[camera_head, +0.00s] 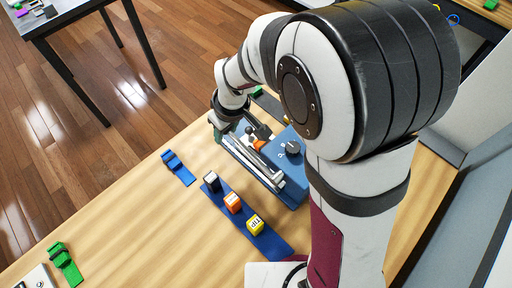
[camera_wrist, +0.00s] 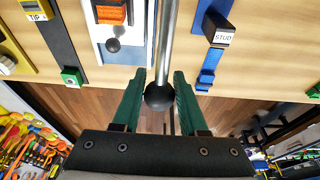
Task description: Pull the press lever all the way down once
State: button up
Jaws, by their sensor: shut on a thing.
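The press lever shows in the wrist view as a steel rod (camera_wrist: 169,45) ending in a round black knob (camera_wrist: 159,97). My gripper (camera_wrist: 159,78) has its two green fingers on either side of the knob and is shut on it. In the head view my gripper (camera_head: 221,122) is at the far end of the blue press unit (camera_head: 292,190), partly hidden by my arm. A grey dial (camera_head: 292,147) sits on that unit.
A blue strap piece (camera_head: 178,167) and a green one (camera_head: 65,263) lie left on the wooden table (camera_head: 140,215). A STUD block (camera_wrist: 220,33) shows beside the rod.

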jog(key=shift+v, duration=2.25)
jog(key=o, duration=0.9)
jog(key=shift+s, duration=0.1)
jog(key=shift+d, duration=0.1)
jog(key=v, duration=0.7)
jog(key=s+d+f+m+g, duration=0.1)
jog(key=s+d+m, duration=0.4)
jog(key=s+m, duration=0.2)
jog(key=s+d+f+m+g, duration=0.1)
jog(key=s+d+m, duration=0.5)
jog(key=s, duration=0.6)
jog(key=shift+s+d+m, duration=0.2)
jog(key=shift+d+m, duration=0.05)
jog(key=shift+m, duration=0.55)
